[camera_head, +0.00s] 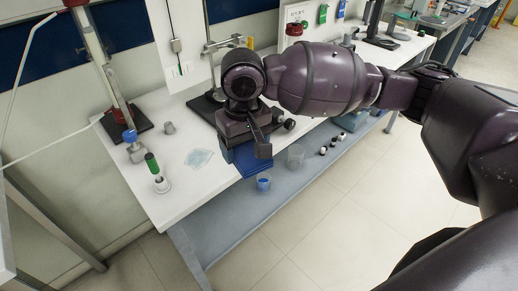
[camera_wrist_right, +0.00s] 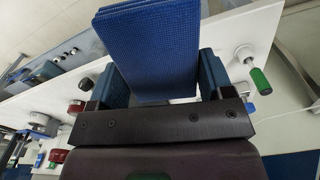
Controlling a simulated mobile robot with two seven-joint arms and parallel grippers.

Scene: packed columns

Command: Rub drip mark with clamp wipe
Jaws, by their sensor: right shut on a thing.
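My right gripper (camera_head: 247,152) is shut on a dark blue folded wipe (camera_head: 252,166). In the right wrist view the wipe (camera_wrist_right: 150,45) stands out between the two fingers of the gripper (camera_wrist_right: 158,82). In the head view the gripper and wipe are over the front edge of the white bench top (camera_head: 180,196). A pale bluish patch (camera_head: 198,158), which looks like the drip mark, lies on the bench left of the wipe, apart from it. My left gripper is not in view.
A green-handled tool (camera_head: 152,164) stands upright near the bench's left front. A small grey cup (camera_head: 169,128) and a clamp stand base (camera_head: 128,126) are behind it.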

